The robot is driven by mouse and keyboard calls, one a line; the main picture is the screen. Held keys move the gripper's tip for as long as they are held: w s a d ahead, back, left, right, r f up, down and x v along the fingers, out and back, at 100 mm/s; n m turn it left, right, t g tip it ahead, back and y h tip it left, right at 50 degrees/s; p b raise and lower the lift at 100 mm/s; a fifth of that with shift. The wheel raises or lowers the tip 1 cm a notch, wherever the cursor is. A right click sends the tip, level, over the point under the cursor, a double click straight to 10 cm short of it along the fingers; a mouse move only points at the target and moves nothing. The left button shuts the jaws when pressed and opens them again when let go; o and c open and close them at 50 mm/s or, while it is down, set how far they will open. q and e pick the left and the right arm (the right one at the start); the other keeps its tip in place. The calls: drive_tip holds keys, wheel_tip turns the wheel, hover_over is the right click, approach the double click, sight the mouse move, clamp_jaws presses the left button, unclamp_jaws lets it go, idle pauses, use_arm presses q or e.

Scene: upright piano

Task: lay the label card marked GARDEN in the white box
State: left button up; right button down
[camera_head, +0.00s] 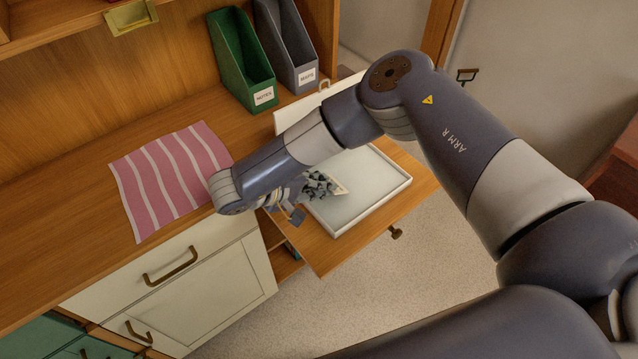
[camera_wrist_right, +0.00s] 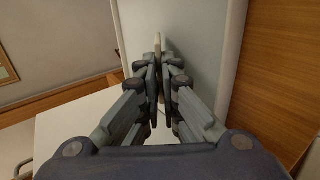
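My right gripper (camera_head: 325,186) is over the left part of the white box (camera_head: 345,228), a shallow box with a pale inside and raised rim. In the right wrist view, the fingers (camera_wrist_right: 158,62) are closed on a thin beige card (camera_wrist_right: 158,42), seen edge-on. A pale edge of the card (camera_head: 341,188) also shows at the fingertips in the head view. Its marking cannot be read. The white box's inside (camera_wrist_right: 195,45) lies beyond the fingers; whether the card touches it is unclear. A white panel (camera_head: 290,117) stands behind the box. My left gripper is out of view.
The box sits on a wooden leaf (camera_head: 322,258) with a free front edge. A pink striped cloth (camera_head: 170,178) lies at left. A green file holder (camera_head: 240,60) marked NOTES and a grey one (camera_head: 287,45) stand at the back. White drawers (camera_head: 190,260) are below.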

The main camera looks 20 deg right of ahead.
drive_tip(key=shift+f, duration=0.1)
drive_tip(key=c, duration=1.7)
unclamp_jaws()
drive_tip(key=v, duration=1.2)
